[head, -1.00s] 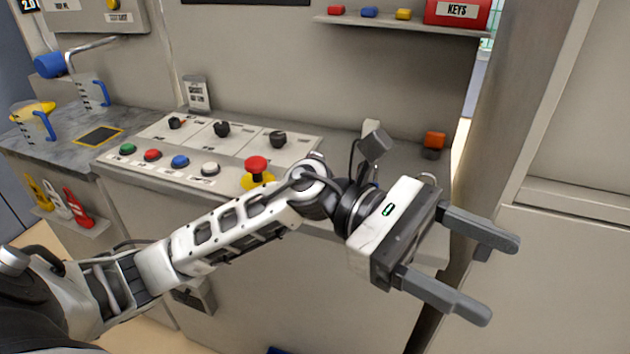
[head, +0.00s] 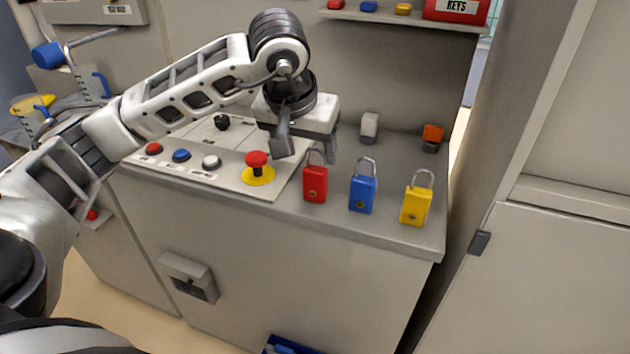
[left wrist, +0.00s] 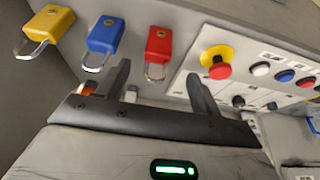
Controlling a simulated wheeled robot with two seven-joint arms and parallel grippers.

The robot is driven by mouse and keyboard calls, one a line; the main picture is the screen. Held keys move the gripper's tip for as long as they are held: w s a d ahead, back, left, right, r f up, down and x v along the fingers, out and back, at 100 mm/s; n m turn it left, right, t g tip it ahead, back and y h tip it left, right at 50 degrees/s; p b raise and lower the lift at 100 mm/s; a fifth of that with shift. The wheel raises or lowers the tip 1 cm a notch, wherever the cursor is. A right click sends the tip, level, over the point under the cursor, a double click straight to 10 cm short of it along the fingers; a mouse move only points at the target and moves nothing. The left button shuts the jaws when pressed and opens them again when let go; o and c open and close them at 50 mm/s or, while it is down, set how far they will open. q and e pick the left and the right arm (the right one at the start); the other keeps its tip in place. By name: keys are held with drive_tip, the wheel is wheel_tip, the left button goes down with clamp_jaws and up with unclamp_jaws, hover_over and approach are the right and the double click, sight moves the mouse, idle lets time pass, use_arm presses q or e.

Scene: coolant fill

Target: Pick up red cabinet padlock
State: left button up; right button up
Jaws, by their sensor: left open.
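The red padlock (head: 315,184) stands upright on the counter's front edge, its silver shackle up, left of the blue padlock (head: 362,192) and the yellow padlock (head: 416,205). My left gripper (head: 330,145) is just behind and above the red padlock, partly hidden by its own wrist parts. In the left wrist view my open left gripper (left wrist: 157,72) has empty space between its fingers, and the red padlock (left wrist: 160,42) shows beyond the fingertips, with its shackle between them in the picture. I cannot tell whether they touch. My right gripper is not in view.
A red emergency button (head: 257,160) on a yellow base stands on the control panel (head: 225,172), left of the red padlock. A white block (head: 369,124) and an orange-topped item (head: 432,134) stand farther back. A shelf (head: 400,18) hangs above.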

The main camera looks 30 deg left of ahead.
sight(315, 168)
use_arm(q)
drive_tip(key=shift+w+p+x, duration=0.15)
drive_tip(key=shift+p+x, duration=0.2)
drive_tip(key=shift+x, duration=1.65)
drive_tip(key=shift+w+p+x, duration=0.15)
drive_tip(key=shift+p+x, duration=0.15)
drive_tip(key=shift+x, duration=1.7)
drive_tip(key=shift+d+r, duration=0.1)
drive_tip(key=shift+r, duration=0.1)
drive_tip(key=c, duration=1.1)
